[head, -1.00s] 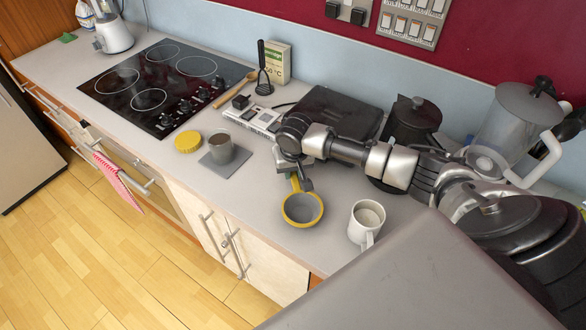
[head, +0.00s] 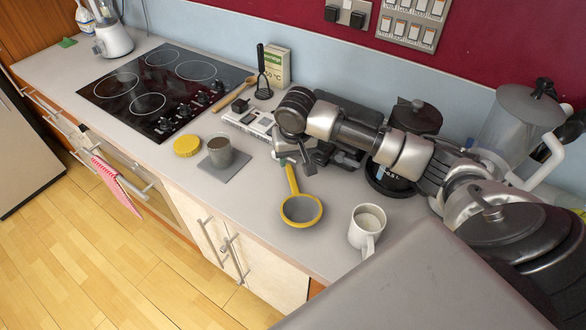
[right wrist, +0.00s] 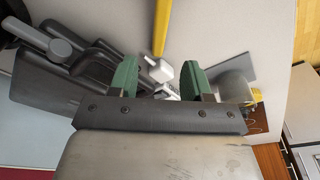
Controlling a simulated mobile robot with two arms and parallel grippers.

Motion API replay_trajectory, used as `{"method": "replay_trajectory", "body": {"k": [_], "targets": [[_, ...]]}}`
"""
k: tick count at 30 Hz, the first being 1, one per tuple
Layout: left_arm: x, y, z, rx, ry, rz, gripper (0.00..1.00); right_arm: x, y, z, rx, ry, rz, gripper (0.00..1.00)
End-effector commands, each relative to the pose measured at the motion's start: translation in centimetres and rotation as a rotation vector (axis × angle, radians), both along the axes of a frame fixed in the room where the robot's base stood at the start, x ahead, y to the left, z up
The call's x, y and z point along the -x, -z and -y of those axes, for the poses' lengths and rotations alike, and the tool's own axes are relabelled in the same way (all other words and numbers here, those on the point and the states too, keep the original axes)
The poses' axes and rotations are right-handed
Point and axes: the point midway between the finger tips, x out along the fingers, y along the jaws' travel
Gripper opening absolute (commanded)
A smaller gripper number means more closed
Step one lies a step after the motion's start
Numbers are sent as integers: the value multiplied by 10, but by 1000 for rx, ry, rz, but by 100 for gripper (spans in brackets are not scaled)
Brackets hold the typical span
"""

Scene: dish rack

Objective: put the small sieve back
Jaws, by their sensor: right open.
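The small sieve (head: 301,211), with a yellow rim, yellow handle and grey bowl, lies on the worktop near its front edge. Its handle points back toward my right gripper (head: 296,160). The right gripper is open and empty, just beyond the handle's far end, and looks raised above the worktop. In the right wrist view the two green fingertips of my gripper (right wrist: 160,80) are wide apart. The sieve's yellow handle (right wrist: 160,28) shows beyond them, not between them; its bowl is out of that view. My left gripper is not in view.
A white mug (head: 367,228) stands right of the sieve. A grey cup (head: 220,150) on a grey mat (head: 224,174) and a yellow lid (head: 187,146) are to the left. A kettle (head: 415,117) stands behind my arm. The worktop between cup and sieve is clear.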

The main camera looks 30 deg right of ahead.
Motion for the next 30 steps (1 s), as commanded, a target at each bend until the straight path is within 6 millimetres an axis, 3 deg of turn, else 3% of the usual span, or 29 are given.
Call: {"method": "replay_trajectory", "body": {"k": [3,9,30], "targets": [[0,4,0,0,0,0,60,2,-19,-1,1,-2,3,48],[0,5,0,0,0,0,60,5,-35,-2,1,-1,1,48],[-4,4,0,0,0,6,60,5,-36,-2,1,-1,-1,48]]}}
